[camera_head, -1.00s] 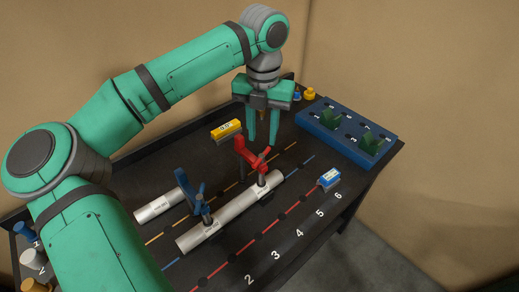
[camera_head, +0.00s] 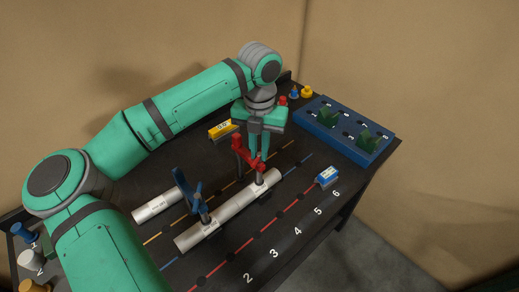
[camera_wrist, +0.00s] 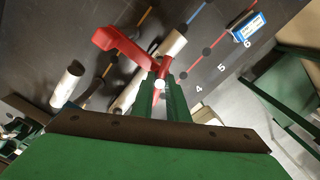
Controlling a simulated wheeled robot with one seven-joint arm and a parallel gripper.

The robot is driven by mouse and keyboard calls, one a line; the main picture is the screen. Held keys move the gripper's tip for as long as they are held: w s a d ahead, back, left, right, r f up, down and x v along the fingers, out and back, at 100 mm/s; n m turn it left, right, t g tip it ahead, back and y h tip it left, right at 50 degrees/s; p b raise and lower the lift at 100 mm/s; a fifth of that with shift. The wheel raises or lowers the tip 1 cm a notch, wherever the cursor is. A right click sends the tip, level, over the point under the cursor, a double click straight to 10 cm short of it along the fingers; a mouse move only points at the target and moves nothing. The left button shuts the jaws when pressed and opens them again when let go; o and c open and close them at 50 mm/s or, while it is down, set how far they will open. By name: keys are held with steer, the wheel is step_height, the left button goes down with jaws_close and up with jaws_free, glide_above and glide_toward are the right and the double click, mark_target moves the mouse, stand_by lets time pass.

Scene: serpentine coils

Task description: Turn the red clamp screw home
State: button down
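The red clamp (camera_head: 246,158) stands upright at the right end of the pale pipe (camera_head: 232,212). My gripper (camera_head: 260,156) points down with its fingertips at the clamp's upper part. In the wrist view, the red clamp (camera_wrist: 122,45) reaches up to my two green fingers (camera_wrist: 162,82). A red part of it shows in the narrow space between them, beside a bright round spot. I cannot tell whether the fingers press on it. The screw's own end is partly hidden by the fingers.
A blue clamp (camera_head: 191,196) sits on the same pipe to the left. A shorter pipe (camera_head: 157,206), a yellow block (camera_head: 221,130) and a blue-and-white block (camera_head: 327,177) lie around. A blue rack (camera_head: 375,150) stands at the back right.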

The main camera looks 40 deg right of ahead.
mark_target(259, 153)
steer(key=shift+n, duration=0.3)
steer(key=shift+r+n, duration=0.1)
steer(key=shift+n, duration=2.9)
steer(key=c, duration=1.7)
jaws_free()
step_height(259, 153, up, 11)
steer(key=shift+f, duration=0.1)
